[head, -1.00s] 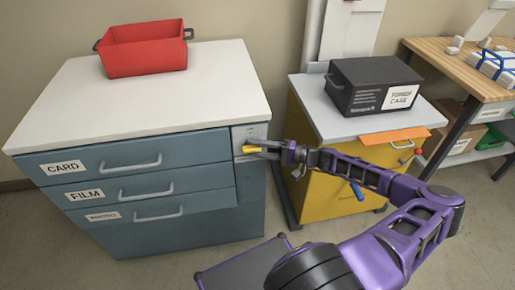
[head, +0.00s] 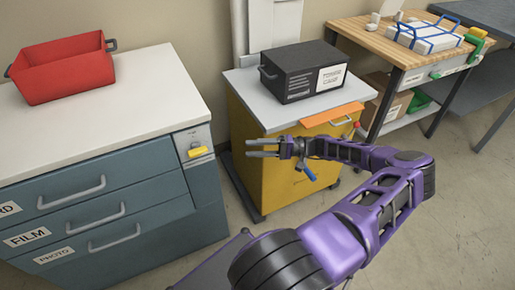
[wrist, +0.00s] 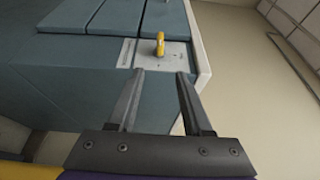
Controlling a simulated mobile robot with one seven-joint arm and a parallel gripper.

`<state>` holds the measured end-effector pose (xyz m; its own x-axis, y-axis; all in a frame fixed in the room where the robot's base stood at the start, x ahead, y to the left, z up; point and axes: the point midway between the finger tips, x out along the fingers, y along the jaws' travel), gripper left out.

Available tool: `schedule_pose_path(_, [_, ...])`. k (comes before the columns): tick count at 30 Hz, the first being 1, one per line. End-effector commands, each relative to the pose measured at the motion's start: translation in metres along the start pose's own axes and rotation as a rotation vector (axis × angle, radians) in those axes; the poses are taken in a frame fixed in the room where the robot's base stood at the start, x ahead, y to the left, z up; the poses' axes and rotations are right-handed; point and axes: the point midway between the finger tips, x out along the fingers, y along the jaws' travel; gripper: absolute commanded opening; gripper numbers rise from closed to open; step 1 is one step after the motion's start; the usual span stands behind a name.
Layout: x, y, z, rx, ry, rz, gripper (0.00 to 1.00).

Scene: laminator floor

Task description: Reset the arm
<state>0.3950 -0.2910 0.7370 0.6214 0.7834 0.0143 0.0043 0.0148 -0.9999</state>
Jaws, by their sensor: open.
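My purple arm reaches forward, and my gripper (head: 262,147) is open and empty in front of the yellow cabinet. In the wrist view my gripper (wrist: 158,85) has its two fingers apart with nothing between them. A yellow handle (head: 198,152) sits on a light panel (head: 193,140) at the right end of the blue drawer cabinet (head: 140,205). The yellow handle also shows beyond the fingertips in the wrist view (wrist: 160,44). My gripper is apart from it, to its right in the head view.
A red bin (head: 60,72) stands on the cabinet's white top. A black toner case (head: 304,72) sits on the yellow cabinet (head: 275,185), which has an orange flap (head: 332,115) and a blue handle (head: 309,172). A wooden bench (head: 385,50) stands at the right. Floor is clear at lower right.

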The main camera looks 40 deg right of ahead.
Motion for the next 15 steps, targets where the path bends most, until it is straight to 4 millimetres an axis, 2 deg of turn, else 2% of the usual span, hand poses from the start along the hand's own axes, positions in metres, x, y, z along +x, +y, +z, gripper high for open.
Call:
schedule_pose_path(4, [-0.009,-0.0001,0.0002,0.0,0.0,0.0,0.5])
schedule_pose_path(15, [-0.0096,-0.0001,0.0003,0.0,0.0,-0.001,0.5])
